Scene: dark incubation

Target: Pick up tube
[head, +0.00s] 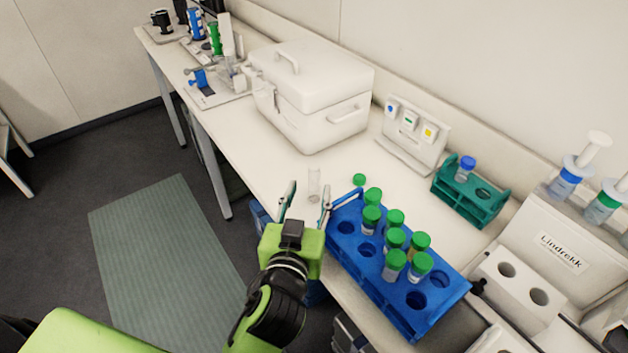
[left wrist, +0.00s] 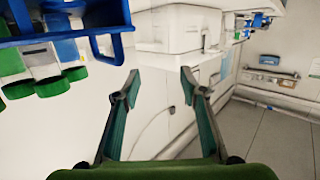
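A clear, uncapped tube (head: 314,184) stands upright on the white bench, just beyond my left gripper (head: 307,199). A loose green cap (head: 358,180) lies near it. My left gripper is open, with nothing visible between its fingers; its spread fingers also show in the left wrist view (left wrist: 160,84). I cannot make out the clear tube there. Several green-capped tubes (head: 394,262) stand in the blue rack (head: 358,262) right of the gripper. A blue-capped tube (head: 466,167) stands in a teal rack (head: 474,204). My right gripper is not in view.
The blue rack (left wrist: 66,24) is close beside the left gripper in the wrist view. A white lidded box (head: 312,95) stands behind the clear tube. A small stand with coloured labels (head: 412,131) and a white "Lindrekk" holder (head: 562,252) are to the right.

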